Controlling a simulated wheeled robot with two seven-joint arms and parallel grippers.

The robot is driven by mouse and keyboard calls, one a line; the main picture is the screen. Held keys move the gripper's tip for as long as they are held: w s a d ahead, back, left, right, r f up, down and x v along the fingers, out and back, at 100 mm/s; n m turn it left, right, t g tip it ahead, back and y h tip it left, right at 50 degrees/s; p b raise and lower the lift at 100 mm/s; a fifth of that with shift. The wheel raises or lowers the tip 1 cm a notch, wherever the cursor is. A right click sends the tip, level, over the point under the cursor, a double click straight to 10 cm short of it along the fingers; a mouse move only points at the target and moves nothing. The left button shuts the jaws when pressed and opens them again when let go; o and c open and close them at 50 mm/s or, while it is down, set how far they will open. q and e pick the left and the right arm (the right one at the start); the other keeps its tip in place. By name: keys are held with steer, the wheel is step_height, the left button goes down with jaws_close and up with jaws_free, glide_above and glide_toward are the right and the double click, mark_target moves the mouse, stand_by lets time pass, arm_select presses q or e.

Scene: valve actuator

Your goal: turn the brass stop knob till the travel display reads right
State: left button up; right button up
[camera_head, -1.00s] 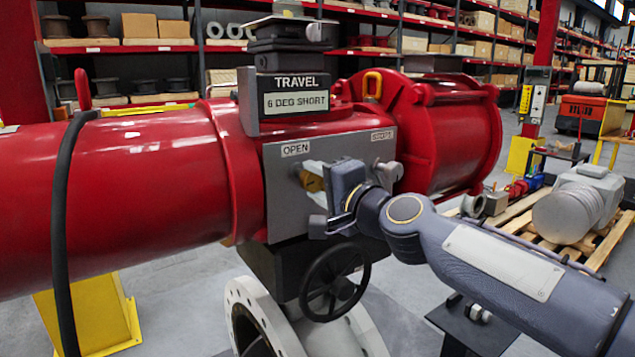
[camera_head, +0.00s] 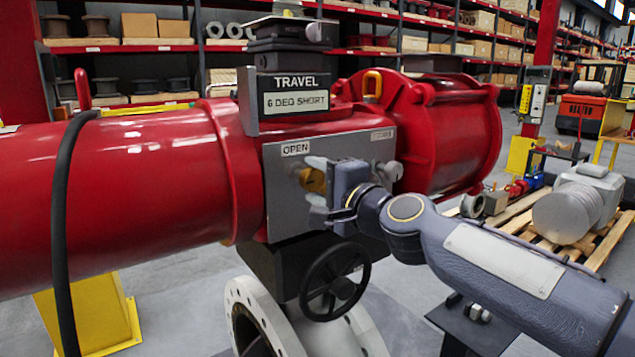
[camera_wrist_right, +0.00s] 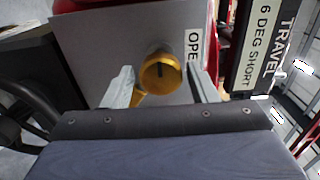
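The brass knob (camera_head: 313,180) sits on the grey plate under the OPEN label, partly hidden by my right gripper in the head view. The right wrist view shows its round face (camera_wrist_right: 160,73) with a dark slot. My right gripper (camera_head: 318,188) is open in front of the plate. In the right wrist view its fingers lie on either side of the knob, with a visible gap to each; how deep they reach around it I cannot tell. The travel display (camera_head: 296,102) reads "6 DEG SHORT". My left gripper is out of view.
A grey fitting (camera_head: 390,172) sits on the plate right of my gripper, under a label I cannot read. A black handwheel (camera_head: 335,282) is below. The red actuator cylinder (camera_head: 140,190) fills the left. A pallet (camera_head: 595,250) stands at right.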

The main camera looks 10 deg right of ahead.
steer(key=shift+o, duration=0.6)
steer(key=v, duration=0.8)
steer(key=shift+b, duration=0.35)
steer(key=shift+w, duration=0.1)
